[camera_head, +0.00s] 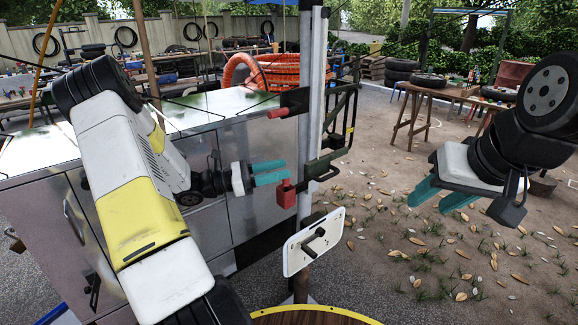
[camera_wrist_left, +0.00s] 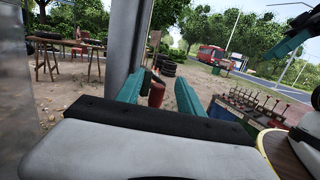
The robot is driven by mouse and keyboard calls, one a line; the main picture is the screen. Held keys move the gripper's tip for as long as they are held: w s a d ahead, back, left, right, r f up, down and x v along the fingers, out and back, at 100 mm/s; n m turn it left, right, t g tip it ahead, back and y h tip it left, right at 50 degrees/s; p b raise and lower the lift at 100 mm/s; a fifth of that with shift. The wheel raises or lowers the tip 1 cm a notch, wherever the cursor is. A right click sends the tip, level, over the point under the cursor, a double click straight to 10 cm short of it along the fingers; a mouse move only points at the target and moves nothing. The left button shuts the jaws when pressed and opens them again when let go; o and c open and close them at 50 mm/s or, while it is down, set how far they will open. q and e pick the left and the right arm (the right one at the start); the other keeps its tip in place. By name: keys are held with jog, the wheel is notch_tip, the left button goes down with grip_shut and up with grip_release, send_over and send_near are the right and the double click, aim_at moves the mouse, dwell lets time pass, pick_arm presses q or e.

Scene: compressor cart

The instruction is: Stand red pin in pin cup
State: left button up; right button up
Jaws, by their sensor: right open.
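A red horizontal pin-like piece (camera_head: 278,112) sticks out left from the dark bracket on the grey post in the head view. Lower on the post, a red block-like piece (camera_head: 286,195) with a narrower top sits beside the left fingertips; I cannot tell whether it is the pin cup. My left gripper (camera_head: 269,172) has its teal fingers apart, pointing right toward the post. In the left wrist view, a red upright cylinder (camera_wrist_left: 157,92) shows between the parted fingers, apparently beyond their tips. My right gripper (camera_head: 439,199) is open and empty, right of the post.
The grey post (camera_head: 304,110) stands beside a metal cabinet (camera_head: 240,125). A white plate with a black handle (camera_head: 300,255) is low on the post. A yellow-rimmed round top (camera_head: 315,312) is at the bottom. Orange hose (camera_head: 285,72) lies behind. Leafy ground on the right is open.

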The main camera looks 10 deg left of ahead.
pick_arm(q)
jog(key=v, duration=0.7)
jog(key=shift+s+a, duration=0.15)
jog(key=shift+a, duration=0.25)
jog(key=s+d+r+m+g+y, duration=0.5)
jog(key=s+d+m+g+y, duration=0.25)
jog(key=s+d+m, duration=0.45)
jog(key=s+r+m+t+y, duration=0.5)
jog(key=s+r+m+y, duration=0.2)
jog(key=m, duration=0.4)
jog(key=shift+s+a+r+m+y, duration=0.3)
jog(key=shift+s+r+y, duration=0.05)
jog(key=shift+s, duration=0.15)
